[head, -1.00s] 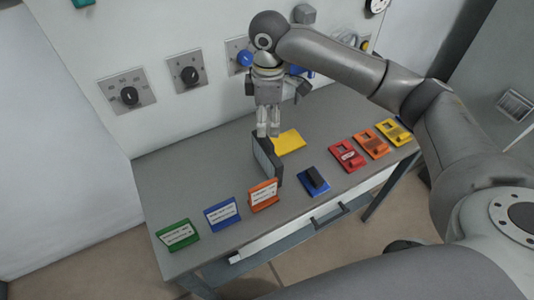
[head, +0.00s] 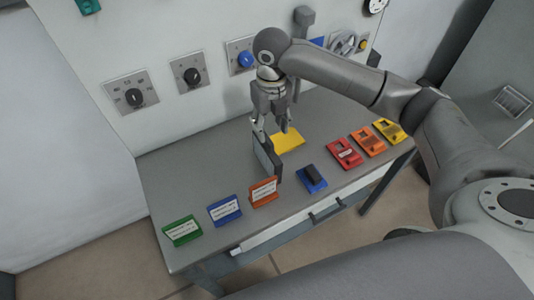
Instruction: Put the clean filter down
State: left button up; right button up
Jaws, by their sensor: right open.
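The filter (head: 265,158) is a thin dark panel with a grey face. It stands upright on its edge on the grey table, just in front of the yellow pad (head: 289,141). My right gripper (head: 271,129) is directly above the filter, pointing down. Its fingers are spread apart, one near the filter's top left corner and one to the right over the yellow pad. Whether a finger still touches the filter cannot be told. My left gripper is not in view.
Green (head: 182,231), blue (head: 224,211) and orange (head: 263,192) label stands line the table's front left. A blue block with a black top (head: 312,179) and red (head: 344,154), orange (head: 369,142) and yellow (head: 390,130) blocks stand right. Wall knobs (head: 134,97) are behind.

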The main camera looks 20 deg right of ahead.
aim_at(270, 140)
jog(key=shift+f, duration=0.2)
jog(key=shift+n, duration=0.3)
notch_tip(270, 140, down, 5)
jog(key=shift+f+p, duration=0.1)
jog(key=shift+p, duration=0.45)
jog(key=f, duration=0.1)
jog(key=f+p, duration=0.1)
jog(key=f, duration=0.1)
jog(key=w+f+p, duration=0.1)
jog(key=shift+a+f, duration=0.3)
jog(key=shift+f, duration=0.35)
grip_shut()
